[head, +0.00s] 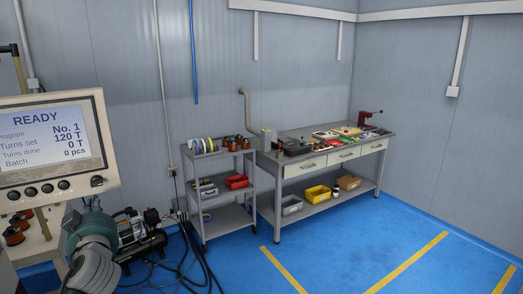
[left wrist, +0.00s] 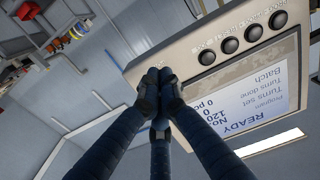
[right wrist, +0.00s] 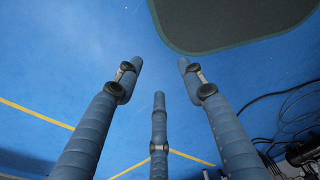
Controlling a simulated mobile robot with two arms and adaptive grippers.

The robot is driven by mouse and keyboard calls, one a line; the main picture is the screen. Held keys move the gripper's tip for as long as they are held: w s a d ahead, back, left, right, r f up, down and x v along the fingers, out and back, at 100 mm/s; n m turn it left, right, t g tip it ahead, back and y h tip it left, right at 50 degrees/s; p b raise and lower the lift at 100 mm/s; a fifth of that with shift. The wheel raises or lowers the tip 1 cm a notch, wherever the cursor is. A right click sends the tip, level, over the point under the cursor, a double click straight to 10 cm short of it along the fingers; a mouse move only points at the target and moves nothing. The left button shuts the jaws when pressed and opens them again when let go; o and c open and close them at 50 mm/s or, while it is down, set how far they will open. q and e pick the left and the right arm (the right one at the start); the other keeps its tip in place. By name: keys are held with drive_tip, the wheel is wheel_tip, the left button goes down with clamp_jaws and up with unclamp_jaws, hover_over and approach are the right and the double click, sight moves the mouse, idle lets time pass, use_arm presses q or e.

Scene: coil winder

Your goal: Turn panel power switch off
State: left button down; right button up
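The control panel (head: 52,145) stands at the left of the head view, its screen (head: 42,137) lit with READY. A small dark switch (head: 97,181) sits at its lower right corner, right of a row of dark knobs (head: 47,188). My left gripper (head: 91,203) is just below that corner. In the left wrist view, my left gripper (left wrist: 160,78) has its fingertips together in front of the panel's knob edge, hiding the switch there. I cannot tell whether they touch it. My right gripper (right wrist: 157,78) is open and empty, fingers spread above the blue floor.
A grey cart (head: 222,180) with spools and a red bin stands behind, with a workbench (head: 330,147) to its right. A compressor (head: 140,235) and black cables (head: 196,250) are on the floor near the cart. The blue floor at the right is clear. A dark mat (right wrist: 235,18) shows in the right wrist view.

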sight(97, 183)
use_arm(q)
drive_tip(key=b+x, duration=0.1)
drive_tip(key=x, duration=0.1)
drive_tip(key=shift+w+a+r, duration=0.1)
drive_tip(key=shift+w+a, duration=0.05)
drive_tip(key=shift+w, duration=0.3)
drive_tip(key=shift+r, duration=0.1)
use_arm(e)
drive_tip(key=shift+s+d+f, duration=0.3)
drive_tip(key=shift+s+d, duration=0.1)
drive_tip(key=shift+s, duration=0.15)
drive_tip(key=shift+s+d+f, duration=0.3)
drive_tip(key=shift+s+d, duration=0.05)
drive_tip(key=shift+s, duration=0.15)
drive_tip(key=shift+a, duration=0.1)
use_arm(q)
drive_tip(key=shift+w+r, duration=0.1)
drive_tip(key=shift+r, duration=0.15)
use_arm(e)
drive_tip(key=shift+s+a+r+g, duration=0.1)
drive_tip(key=shift+s+a+g, duration=0.2)
drive_tip(key=shift+s, duration=0.05)
